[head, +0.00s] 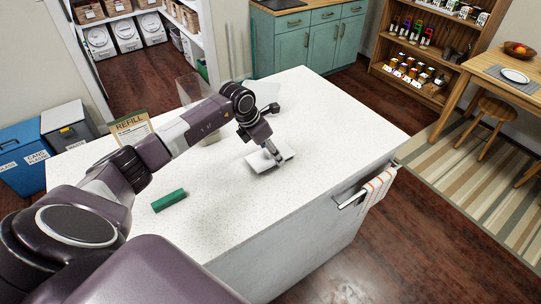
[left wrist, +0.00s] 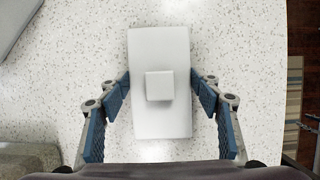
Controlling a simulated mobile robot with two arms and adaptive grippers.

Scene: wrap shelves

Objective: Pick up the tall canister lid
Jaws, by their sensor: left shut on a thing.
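The canister lid (head: 259,165) is a white rectangular slab at the worktop's middle. In the left wrist view the lid (left wrist: 160,45) has a small raised square knob (left wrist: 160,86) at its centre. My left gripper (head: 277,158) reaches down over the lid. In the left wrist view its blue-padded fingers (left wrist: 161,85) close on the lid's two long sides. I cannot tell whether the lid touches the worktop. A clear upright panel or container (head: 188,88) stands partly hidden behind my left arm. My right gripper is not in view.
The speckled white worktop (head: 330,125) is mostly clear around the lid. A green block (head: 168,200) lies at its left front. A REFILL sign (head: 131,127) stands at the left edge. A striped towel (head: 377,190) hangs on the rail at the right end.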

